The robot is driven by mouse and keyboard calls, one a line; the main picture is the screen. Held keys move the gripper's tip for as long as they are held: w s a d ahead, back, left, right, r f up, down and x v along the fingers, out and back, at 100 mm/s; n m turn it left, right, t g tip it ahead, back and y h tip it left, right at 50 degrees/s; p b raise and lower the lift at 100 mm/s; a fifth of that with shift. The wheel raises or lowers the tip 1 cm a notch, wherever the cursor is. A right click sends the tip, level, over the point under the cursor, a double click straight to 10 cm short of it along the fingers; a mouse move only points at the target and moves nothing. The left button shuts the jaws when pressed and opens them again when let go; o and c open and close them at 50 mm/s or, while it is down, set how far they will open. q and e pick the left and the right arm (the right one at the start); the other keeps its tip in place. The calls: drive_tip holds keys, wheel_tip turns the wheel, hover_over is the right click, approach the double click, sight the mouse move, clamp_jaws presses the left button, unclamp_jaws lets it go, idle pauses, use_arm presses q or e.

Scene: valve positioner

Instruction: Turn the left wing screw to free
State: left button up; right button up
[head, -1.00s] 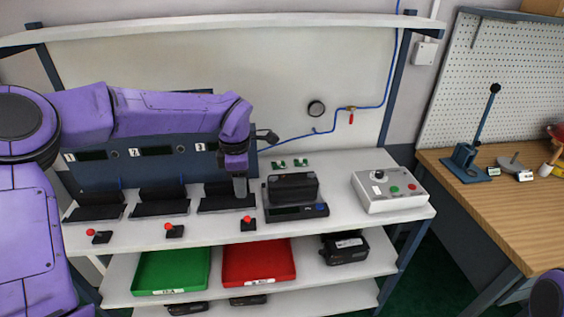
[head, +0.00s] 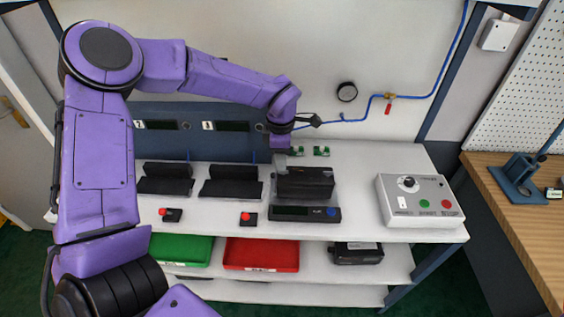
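A black box-shaped unit (head: 305,181) sits on a dark stand (head: 305,213) with a display and a blue button, on the white bench. It may be the valve positioner. I cannot make out a wing screw on it. Two small green parts lie on the bench behind it, one of them the right green part (head: 321,151). My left gripper (head: 281,168) points down at the unit's left rear edge, partly overlapping it in the picture. I cannot tell whether it touches, or whether its fingers are open or shut. My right gripper is out of view.
A grey control box (head: 420,201) stands at the bench's right. Two black cradles, one of them (head: 231,182), and red-knobbed switches, one of them (head: 248,218), lie left. A green bin (head: 183,249) and a red bin (head: 262,254) sit below. Bare bench (head: 358,195) lies between unit and control box.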

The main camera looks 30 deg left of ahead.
sight(282, 175)
use_arm(q)
drive_tip(key=f, duration=0.1)
drive_tip(key=w+f, duration=0.1)
drive_tip(key=f, duration=0.2)
drive_tip(key=shift+w+f, duration=0.2)
drive_tip(key=shift+w, duration=0.1)
drive_tip(key=shift+w+f, duration=0.2)
drive_tip(key=shift+f, duration=0.05)
drive_tip(key=shift+s+r, duration=0.25)
drive_tip(key=shift+s, duration=0.15)
drive_tip(key=shift+s+r, duration=0.1)
drive_tip(key=shift+s, duration=0.1)
drive_tip(key=c, duration=0.4)
clamp_jaws()
drive_tip(key=shift+w+a, duration=0.1)
drive_tip(key=shift+w, duration=0.05)
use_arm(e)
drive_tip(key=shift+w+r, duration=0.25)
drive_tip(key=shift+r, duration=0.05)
